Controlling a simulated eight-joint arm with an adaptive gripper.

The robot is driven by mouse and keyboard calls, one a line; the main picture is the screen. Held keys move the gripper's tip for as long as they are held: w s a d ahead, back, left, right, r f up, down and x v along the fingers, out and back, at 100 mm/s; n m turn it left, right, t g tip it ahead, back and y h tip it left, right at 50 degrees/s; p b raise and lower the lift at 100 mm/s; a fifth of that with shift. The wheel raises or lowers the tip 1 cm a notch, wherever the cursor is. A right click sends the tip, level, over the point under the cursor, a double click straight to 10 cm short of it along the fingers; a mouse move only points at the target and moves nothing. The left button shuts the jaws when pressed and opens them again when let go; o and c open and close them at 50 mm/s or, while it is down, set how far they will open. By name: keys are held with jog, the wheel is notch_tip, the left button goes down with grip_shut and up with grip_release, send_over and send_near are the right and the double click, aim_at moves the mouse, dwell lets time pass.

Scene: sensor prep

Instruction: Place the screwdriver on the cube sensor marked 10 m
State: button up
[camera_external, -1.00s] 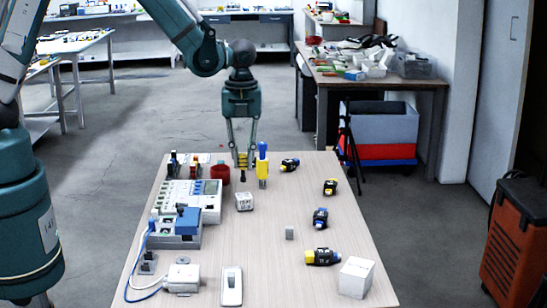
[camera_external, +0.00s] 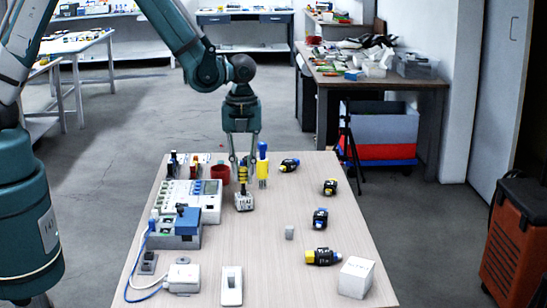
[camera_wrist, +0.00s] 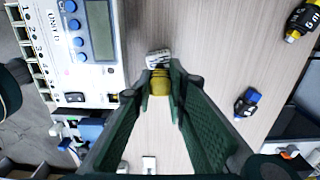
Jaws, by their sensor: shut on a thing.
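My gripper (camera_external: 244,178) is shut on a yellow and black striped thing (camera_external: 243,172), which looks like the screwdriver. It is held roughly upright, right above a small white-grey cube (camera_external: 244,203) with dark marks on its faces, too small to read surely. The lower end overlaps the cube's top in the external view; I cannot tell if they touch. In the wrist view, the yellow end (camera_wrist: 159,84) sits between my fingertips (camera_wrist: 161,94), with the cube (camera_wrist: 158,59) just beyond it, partly hidden.
The instrument box (camera_external: 198,200) is left of the cube. A larger white cube (camera_external: 356,277) lies front right. Mid-table is mostly clear.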

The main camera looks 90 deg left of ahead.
jog(key=shift+f, duration=0.15)
jog(key=o, duration=0.9)
jog(key=shift+r, duration=0.2)
jog(key=shift+r, duration=6)
jog(key=shift+d+r, duration=0.1)
